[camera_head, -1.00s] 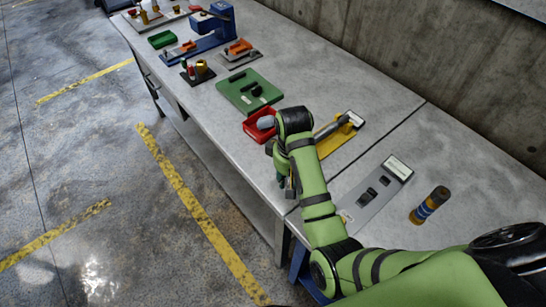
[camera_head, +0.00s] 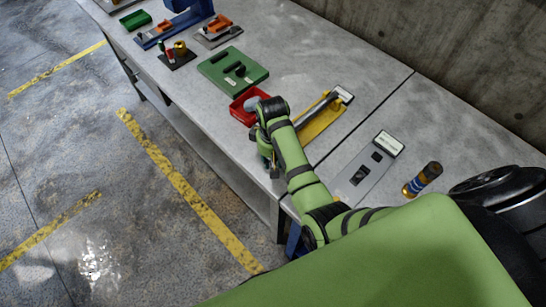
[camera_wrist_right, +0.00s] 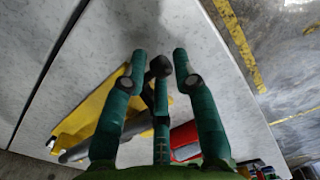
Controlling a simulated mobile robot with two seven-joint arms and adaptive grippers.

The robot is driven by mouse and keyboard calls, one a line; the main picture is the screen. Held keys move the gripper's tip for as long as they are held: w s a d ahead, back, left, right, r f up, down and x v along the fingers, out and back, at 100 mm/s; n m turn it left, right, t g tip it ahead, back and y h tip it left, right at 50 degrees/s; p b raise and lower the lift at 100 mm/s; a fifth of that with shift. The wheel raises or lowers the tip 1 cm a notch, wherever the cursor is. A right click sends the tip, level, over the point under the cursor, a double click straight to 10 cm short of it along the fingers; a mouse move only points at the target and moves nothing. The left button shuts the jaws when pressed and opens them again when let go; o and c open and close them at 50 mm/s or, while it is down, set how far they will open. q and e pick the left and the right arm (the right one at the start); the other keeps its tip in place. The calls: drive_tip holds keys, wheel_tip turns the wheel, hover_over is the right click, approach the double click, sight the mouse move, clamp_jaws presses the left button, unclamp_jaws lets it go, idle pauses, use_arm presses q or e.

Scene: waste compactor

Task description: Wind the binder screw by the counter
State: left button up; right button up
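The yellow fixture (camera_head: 322,121) lies on the table with a grey rod along it and a white label plate at its far end (camera_head: 342,94). I cannot read a counter on it. In the right wrist view the yellow base (camera_wrist_right: 88,112) and grey rod (camera_wrist_right: 76,152) lie beyond the fingers. My right gripper (camera_head: 266,160) is beside the fixture's near end, above the table's front edge. Its teal fingers (camera_wrist_right: 160,58) are spread. My left gripper is out of view.
A red bin (camera_head: 244,108) stands left of my right wrist, and a green board (camera_head: 232,68) beyond it. A grey panel (camera_head: 362,178) and a blue-banded cylinder (camera_head: 422,180) lie to the right. A concrete wall (camera_head: 450,60) backs the table.

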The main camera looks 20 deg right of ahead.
clamp_jaws()
drive_tip(key=shift+s+f, duration=0.1)
drive_tip(key=t, duration=0.1)
drive_tip(key=f+t+y, duration=0.1)
drive_tip(key=t, duration=0.1)
drive_tip(key=shift+f+t+y, duration=0.2)
drive_tip(key=shift+t+y, duration=0.1)
drive_tip(key=shift+t, duration=0.5)
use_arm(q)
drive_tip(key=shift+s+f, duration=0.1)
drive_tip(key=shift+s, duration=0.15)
use_arm(e)
drive_tip(key=shift+w+a+t, duration=0.1)
drive_tip(key=shift+w+t, duration=0.15)
drive_tip(key=shift+t, duration=0.05)
unclamp_jaws()
